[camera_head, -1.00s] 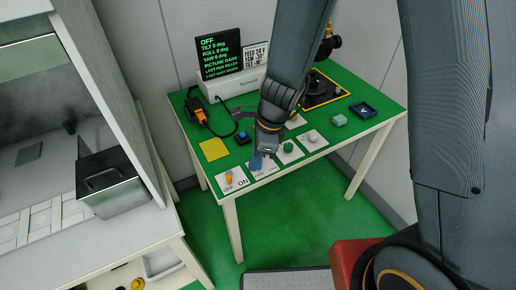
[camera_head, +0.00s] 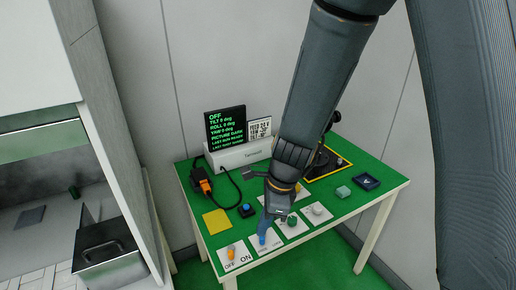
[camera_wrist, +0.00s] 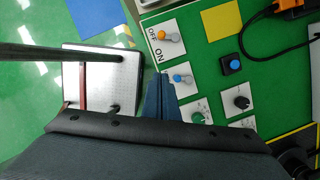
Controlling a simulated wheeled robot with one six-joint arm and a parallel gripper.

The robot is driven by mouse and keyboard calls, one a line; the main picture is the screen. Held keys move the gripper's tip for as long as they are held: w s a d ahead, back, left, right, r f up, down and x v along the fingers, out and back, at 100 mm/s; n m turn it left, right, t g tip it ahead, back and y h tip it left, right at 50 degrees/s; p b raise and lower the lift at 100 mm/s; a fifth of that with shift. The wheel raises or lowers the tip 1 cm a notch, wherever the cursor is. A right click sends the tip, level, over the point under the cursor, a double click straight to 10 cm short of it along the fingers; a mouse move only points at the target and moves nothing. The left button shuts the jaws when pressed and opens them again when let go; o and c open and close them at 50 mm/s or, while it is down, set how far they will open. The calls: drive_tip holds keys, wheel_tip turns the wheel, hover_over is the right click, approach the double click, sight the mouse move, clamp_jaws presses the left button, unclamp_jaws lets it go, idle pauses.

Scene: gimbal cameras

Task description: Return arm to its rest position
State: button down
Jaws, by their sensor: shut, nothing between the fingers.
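My gripper (camera_head: 265,228) hangs over the front edge of the green table (camera_head: 208,188), by the row of control cards. In the wrist view its dark blue fingers (camera_wrist: 160,98) are together with nothing between them. A card with an orange switch (camera_head: 231,252) marked OFF and ON lies to the left of the fingers in the head view. A blue knob (camera_wrist: 179,78) is close beside the fingers in the wrist view. A green knob (camera_head: 292,221) is to their right. My forearm hides part of the table's middle and back.
A display box (camera_head: 240,156) with a screen reading OFF stands at the back. A yellow square (camera_head: 217,221), a blue button (camera_head: 246,210), an orange device with a cable (camera_head: 205,186) and a dark tray (camera_head: 366,181) are on the table. A metal box (camera_head: 108,257) stands at left.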

drive_tip(key=d+r+n+h+b, duration=0.1)
drive_tip(key=d+r+n, duration=0.1)
drive_tip(key=d+n, duration=0.5)
drive_tip(key=shift+s+d+r+t, duration=0.15)
drive_tip(key=shift+s+r+t, duration=0.15)
drive_tip(key=shift+r, duration=0.1)
drive_tip(key=c, duration=2.5)
unclamp_jaws()
drive_tip(key=s+d+r+n+h+b, duration=0.1)
drive_tip(key=s+d+r+n+b, duration=0.1)
drive_tip(key=d+n, duration=0.7)
drive_tip(key=shift+s+d+r+n+t+h, duration=0.3)
drive_tip(key=shift+s+r+n+t, duration=0.15)
drive_tip(key=shift+n, duration=0.35)
drive_tip(key=o, duration=0.3)
drive_tip(key=shift+s+d, duration=0.15)
drive_tip(key=o, duration=0.5)
drive_tip(key=shift+n, duration=0.3)
drive_tip(key=shift+c, duration=0.2)
